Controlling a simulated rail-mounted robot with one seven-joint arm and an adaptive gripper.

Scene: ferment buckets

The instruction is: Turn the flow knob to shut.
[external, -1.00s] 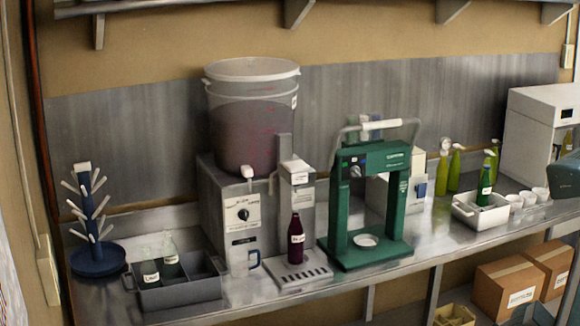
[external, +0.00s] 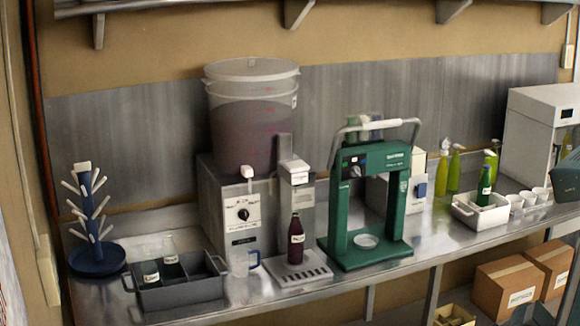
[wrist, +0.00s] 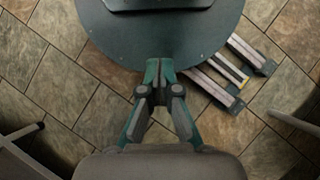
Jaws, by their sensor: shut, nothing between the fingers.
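The flow knob is likely the round black knob (external: 243,214) on the white front panel of the grey dispenser box (external: 210,215), in the external view. Its panel marks are too small to read. A clear bucket (external: 250,115) of dark red liquid stands on the box. A dark red bottle (external: 296,240) stands upright on the drip tray (external: 318,276) under the spout. My gripper (wrist: 158,70) is shut and empty in the wrist view, pointing over a tiled floor. It is outside the external view, and the knob is not in the wrist view.
A green press (external: 340,215) stands right of the dispenser. A blue drying rack (external: 95,258) is far left. The wrist view shows a dark round surface (wrist: 160,45).

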